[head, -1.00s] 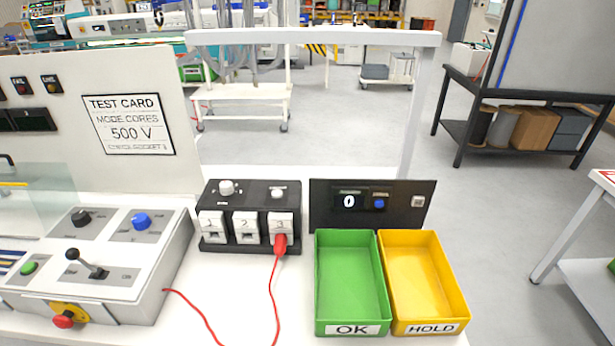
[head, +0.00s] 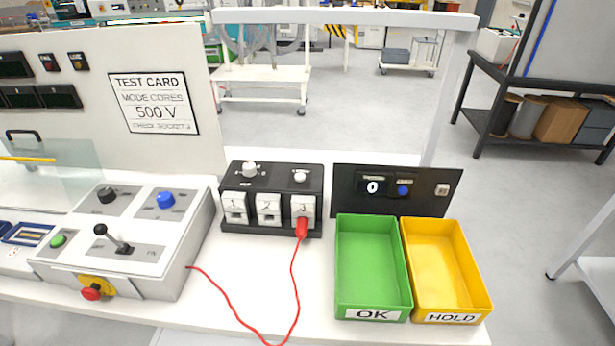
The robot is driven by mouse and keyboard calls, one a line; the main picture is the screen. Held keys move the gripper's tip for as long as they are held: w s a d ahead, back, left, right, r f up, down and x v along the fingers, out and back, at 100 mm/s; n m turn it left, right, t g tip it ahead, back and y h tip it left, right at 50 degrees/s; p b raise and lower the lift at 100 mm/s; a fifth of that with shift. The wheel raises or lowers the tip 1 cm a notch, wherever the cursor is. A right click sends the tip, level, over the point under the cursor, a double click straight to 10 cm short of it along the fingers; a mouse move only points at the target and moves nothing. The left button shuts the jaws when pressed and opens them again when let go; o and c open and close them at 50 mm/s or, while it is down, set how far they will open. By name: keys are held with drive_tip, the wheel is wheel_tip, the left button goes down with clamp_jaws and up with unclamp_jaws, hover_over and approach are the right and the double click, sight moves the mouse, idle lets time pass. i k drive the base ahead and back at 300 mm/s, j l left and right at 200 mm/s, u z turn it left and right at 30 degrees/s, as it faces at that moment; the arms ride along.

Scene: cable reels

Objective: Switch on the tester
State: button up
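The tester's sloped grey control box (head: 140,240) stands at the left of the white bench in the head view. On it are a black knob (head: 107,195), a blue knob (head: 166,199), a black lever (head: 113,239) leaning up to the left, a green button (head: 58,241) and a red button on a yellow plate (head: 91,292). Their small labels are too blurred to read. A black socket box (head: 271,198) with three white numbered sockets stands to the right. A red plug (head: 302,228) with a red lead is in its third socket. My gripper is not in view.
A test card (head: 154,103) on the upright panel reads 500 V. A clear guard (head: 50,168) stands at the left. A green OK tray (head: 345,305) and a yellow HOLD tray (head: 480,300) sit front right, before a black counter panel (head: 425,190) showing 0.

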sight(100, 229)
drive_tip(key=u, duration=1.3)
